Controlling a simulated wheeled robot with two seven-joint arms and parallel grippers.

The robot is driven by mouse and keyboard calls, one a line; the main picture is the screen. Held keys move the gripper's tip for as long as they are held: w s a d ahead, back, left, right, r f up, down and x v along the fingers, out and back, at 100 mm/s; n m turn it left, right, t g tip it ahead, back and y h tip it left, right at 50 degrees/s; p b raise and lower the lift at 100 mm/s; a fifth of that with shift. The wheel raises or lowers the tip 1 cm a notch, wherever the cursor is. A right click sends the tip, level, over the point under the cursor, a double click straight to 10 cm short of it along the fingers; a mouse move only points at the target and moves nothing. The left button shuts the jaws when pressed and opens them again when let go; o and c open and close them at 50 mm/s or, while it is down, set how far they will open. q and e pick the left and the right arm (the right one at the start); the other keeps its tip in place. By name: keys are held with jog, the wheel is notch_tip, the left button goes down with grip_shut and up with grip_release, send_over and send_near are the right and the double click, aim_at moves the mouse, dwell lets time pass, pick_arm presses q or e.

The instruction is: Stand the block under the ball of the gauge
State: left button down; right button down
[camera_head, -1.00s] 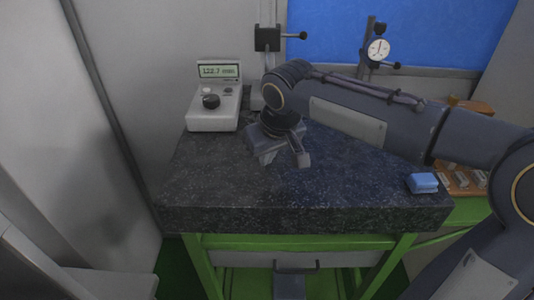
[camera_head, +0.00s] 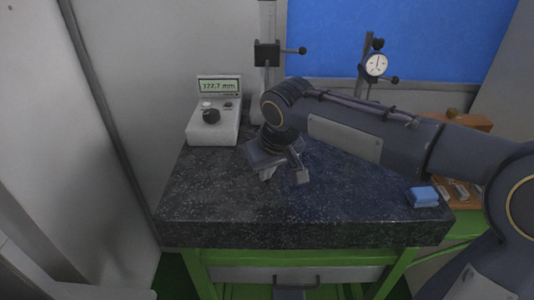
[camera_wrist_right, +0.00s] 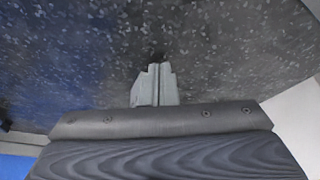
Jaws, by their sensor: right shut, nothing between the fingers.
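My right gripper (camera_head: 267,174) is over the dark granite slab, left of its middle. The wrist view shows its grey fingertips (camera_wrist_right: 155,84) together, with nothing between them, above speckled stone. A gauge column with a black carriage (camera_head: 266,53) stands behind my right arm; its lower part is hidden and I cannot see its ball. A grey readout box (camera_head: 213,122) beside it shows about 122.7 mm. I cannot make out the block for certain; a small blue object (camera_head: 422,196) lies at the slab's right front, well apart from my gripper. My left gripper is out of view.
The granite slab (camera_head: 230,205) sits on a green frame. A dial indicator on a stand (camera_head: 376,65) is at the back right. An orange-brown case (camera_head: 455,130) with grey pieces is beyond the slab's right edge. The slab's left front is clear; my right arm crosses its back right.

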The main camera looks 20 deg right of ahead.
jog(key=shift+w+d+p, duration=0.25)
jog(key=shift+w+p, duration=0.15)
jog(key=shift+w, duration=0.45)
jog(key=shift+w+d+p, duration=0.25)
jog(key=shift+w+p, duration=0.2)
jog(key=shift+w, duration=0.45)
jog(key=shift+w+d+p, duration=0.25)
jog(key=shift+w+p, duration=0.15)
jog(key=shift+w, duration=0.45)
jog(key=shift+w+d+r+p, duration=0.1)
jog(key=shift+w+d+p, duration=0.15)
jog(key=shift+w+p, duration=0.45)
jog(key=shift+w+d+f+p, duration=0.1)
jog(key=shift+w+d+p, duration=0.2)
jog(key=shift+w, duration=0.7)
jog(key=shift+w+d+r+p, duration=0.1)
jog(key=shift+w+d+p, duration=0.1)
jog(key=shift+w+p, duration=0.5)
jog(key=shift+w, duration=0.15)
jog(key=shift+s+a+r+p, duration=0.1)
jog(key=shift+s+r+p, duration=0.2)
jog(key=shift+r, duration=0.35)
jog(key=shift+s+a+r+p, duration=0.1)
jog(key=shift+s+r+p, duration=0.25)
jog(key=shift+r, duration=0.3)
jog(key=shift+s+a+r+p, duration=0.1)
jog(key=shift+s+r+p, duration=0.2)
jog(key=shift+r, duration=0.35)
jog(key=shift+f, duration=0.1)
